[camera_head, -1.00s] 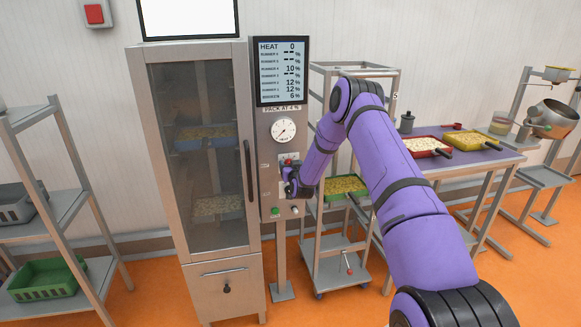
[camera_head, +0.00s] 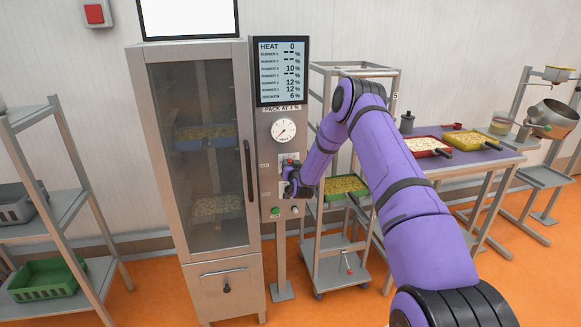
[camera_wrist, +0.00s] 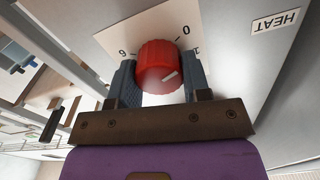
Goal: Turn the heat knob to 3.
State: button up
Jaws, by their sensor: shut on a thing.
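The red heat knob (camera_wrist: 158,62) sits on a pale dial plate (camera_wrist: 150,32) in the wrist view, which shows the panel upside down. My gripper (camera_wrist: 160,82) has one finger on each side of the knob and is shut on it. The numerals 0, 1 and 6 show around the knob; the others are hidden. A white mark on the knob slants toward the right finger; I cannot tell exactly which numeral it points to. In the head view my gripper (camera_head: 290,180) is at the control panel (camera_head: 270,150) and hides most of the knob. The display (camera_head: 281,71) reads HEAT 0.
A round gauge (camera_head: 283,130) is above my gripper, and a green button (camera_head: 275,211) is below it. A glass-door cabinet (camera_head: 205,150) stands directly left of the panel. A rack with a green tray (camera_head: 345,186) stands to the right, behind my arm.

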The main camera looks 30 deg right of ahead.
jog(key=m, duration=0.5)
jog(key=shift+d, duration=0.15)
jog(key=m, duration=0.5)
jog(key=shift+s+f+m, duration=0.1)
jog(key=shift+f+m, duration=0.05)
jog(key=shift+m, duration=0.25)
jog(key=m, duration=0.5)
jog(key=shift+d, duration=0.1)
jog(key=m, duration=0.6)
jog(key=shift+f, duration=0.15)
jog(key=shift+m, duration=0.3)
jog(key=o, duration=0.9)
jog(key=v, duration=1)
jog(key=shift+s+a, duration=0.2)
jog(key=shift+s, duration=0.15)
